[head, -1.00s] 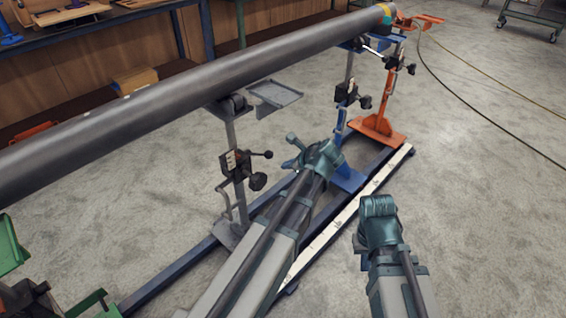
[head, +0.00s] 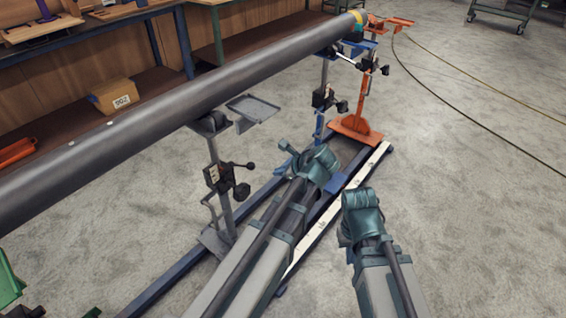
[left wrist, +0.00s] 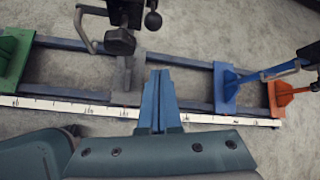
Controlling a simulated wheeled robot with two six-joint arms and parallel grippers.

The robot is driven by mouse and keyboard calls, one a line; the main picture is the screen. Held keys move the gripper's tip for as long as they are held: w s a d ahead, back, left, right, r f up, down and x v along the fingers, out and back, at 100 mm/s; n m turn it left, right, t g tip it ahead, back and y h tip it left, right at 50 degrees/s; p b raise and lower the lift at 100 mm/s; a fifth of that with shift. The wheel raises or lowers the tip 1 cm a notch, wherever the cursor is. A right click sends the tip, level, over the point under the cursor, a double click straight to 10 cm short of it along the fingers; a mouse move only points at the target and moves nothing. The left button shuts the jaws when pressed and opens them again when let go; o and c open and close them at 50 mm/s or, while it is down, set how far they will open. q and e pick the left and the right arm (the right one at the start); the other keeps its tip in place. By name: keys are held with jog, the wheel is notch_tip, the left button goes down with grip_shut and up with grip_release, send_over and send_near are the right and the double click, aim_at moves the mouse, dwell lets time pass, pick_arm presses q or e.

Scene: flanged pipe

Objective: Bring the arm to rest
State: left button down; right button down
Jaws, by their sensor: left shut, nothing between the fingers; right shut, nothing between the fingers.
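My left arm reaches in from the bottom of the head view, its teal wrist and gripper (head: 290,149) low beside the pipe stands. In the left wrist view its blue fingers (left wrist: 158,100) are together, with nothing between them, above the stands' base rails. My right arm ends in a teal wrist and gripper (head: 361,212) over the floor, right of the white scale strip (head: 335,211). Its fingers are hard to make out behind the wrist, and it holds nothing that shows. Both arms are apart from the long grey pipe (head: 190,105).
The pipe lies across stands, including a grey one (head: 221,185) and an orange one (head: 357,128), on blue rails (head: 178,285). A small tray (head: 253,108) juts out beside the pipe. A workbench with a cardboard box (head: 113,95) stands behind. Bare floor (head: 470,220) lies at right, crossed by hoses.

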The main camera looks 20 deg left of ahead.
pick_arm(q)
jog(key=shift+r, duration=0.1)
jog(key=s+d+r+n+g+h+p, duration=0.2)
jog(key=s+d+r+n+h+p, duration=0.1)
jog(key=s+d+r+n+p, duration=0.3)
jog(key=s+d+r+n+g+h+p, duration=0.3)
jog(key=s+d+r+n+p, duration=0.4)
jog(key=s+p, duration=0.6)
jog(key=r+n+p, duration=0.1)
jog(key=n+p, duration=0.1)
jog(key=shift+s+d+r+n+h, duration=0.15)
jog(key=shift+s+r+n+h, duration=0.15)
jog(key=shift+r+n, duration=0.1)
